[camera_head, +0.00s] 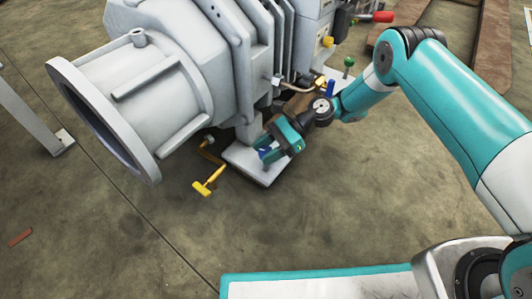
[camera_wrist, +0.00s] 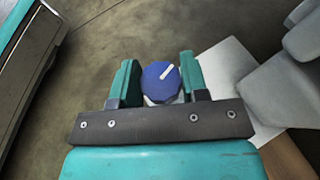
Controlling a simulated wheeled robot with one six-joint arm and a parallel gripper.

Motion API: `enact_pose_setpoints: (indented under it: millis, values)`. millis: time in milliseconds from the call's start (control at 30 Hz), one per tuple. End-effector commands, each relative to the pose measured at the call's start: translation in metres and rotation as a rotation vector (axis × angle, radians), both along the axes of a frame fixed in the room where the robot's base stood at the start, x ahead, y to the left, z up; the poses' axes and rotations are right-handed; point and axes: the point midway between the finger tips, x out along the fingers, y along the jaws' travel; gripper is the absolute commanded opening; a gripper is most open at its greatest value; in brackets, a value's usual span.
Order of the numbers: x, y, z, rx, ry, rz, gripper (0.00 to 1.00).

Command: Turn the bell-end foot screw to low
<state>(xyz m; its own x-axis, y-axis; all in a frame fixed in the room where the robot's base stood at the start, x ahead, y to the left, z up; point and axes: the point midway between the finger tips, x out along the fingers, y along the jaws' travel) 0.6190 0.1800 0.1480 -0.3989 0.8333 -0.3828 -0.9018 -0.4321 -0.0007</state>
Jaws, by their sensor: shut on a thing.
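The bell-end foot screw has a blue faceted knob with a white pointer line, seen in the wrist view (camera_wrist: 158,88). The pointer slants toward the upper right there. In the head view a bit of the blue foot screw (camera_head: 264,153) shows between the fingers, the rest hidden by them. My gripper (camera_head: 272,147) is shut on the knob, with one teal finger on either side, as the wrist view (camera_wrist: 157,82) also shows. The foot plate (camera_head: 247,166) lies on the floor under the grey vacuum pump (camera_head: 190,75), beside its wide bell end (camera_head: 105,120).
A yellow T-handle (camera_head: 208,183) stands left of the foot plate. A second blue knob (camera_head: 331,88), a green knob (camera_head: 348,62) and a red handle (camera_head: 383,17) are farther back. A rusty beam (camera_head: 490,45) lies at the upper right. The floor in front is clear.

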Motion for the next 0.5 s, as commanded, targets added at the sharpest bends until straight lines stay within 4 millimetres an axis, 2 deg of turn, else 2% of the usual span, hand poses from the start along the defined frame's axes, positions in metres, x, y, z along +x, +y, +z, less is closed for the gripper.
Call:
enact_pose_setpoints:
  millis: [33, 500]
  values:
    - [0.0011, -0.001, -0.0048, -0.002, -0.003, 0.028, 0.17]
    - [0.0001, -0.0007, -0.0014, -0.003, 0.001, 0.18, 0.17]
